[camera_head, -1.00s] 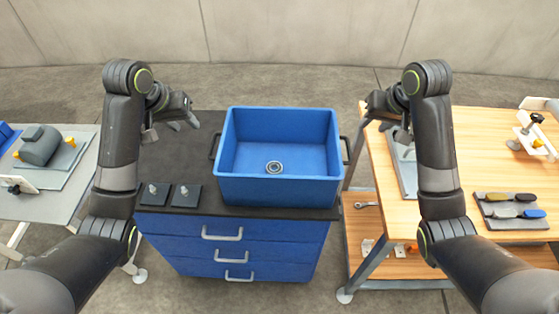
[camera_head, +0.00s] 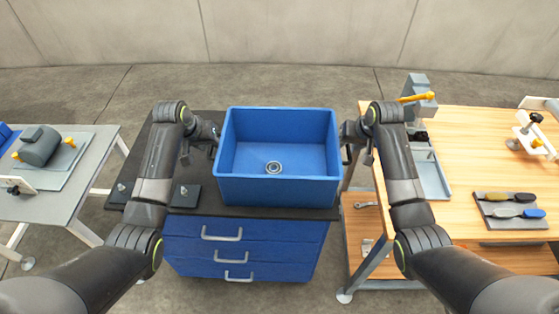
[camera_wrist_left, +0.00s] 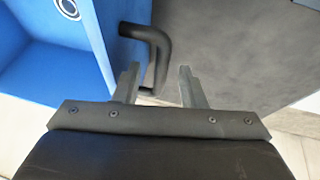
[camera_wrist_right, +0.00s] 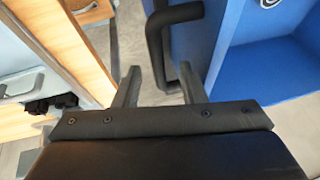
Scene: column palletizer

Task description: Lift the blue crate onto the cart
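The blue crate (camera_head: 278,190) stands upright and open-topped on the dark top of a blue drawer cabinet (camera_head: 255,235). A round metal ring (camera_head: 273,167) lies inside it. My left gripper (camera_head: 208,143) is at the crate's left side. In the left wrist view its open fingers (camera_wrist_left: 161,85) are on either side of the black left handle (camera_wrist_left: 158,42). My right gripper (camera_head: 352,145) is at the right side. In the right wrist view its open fingers (camera_wrist_right: 160,86) are on either side of the right handle (camera_wrist_right: 154,40). I cannot tell which piece of furniture is the cart.
A wooden workbench (camera_head: 480,150) stands close on the right, with a grey tray (camera_head: 432,175), an orange-handled tool (camera_head: 416,97) and hand tools (camera_head: 510,205). A grey table (camera_head: 60,205) with a grey machine part (camera_head: 40,147) stands at the left. Open floor lies behind.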

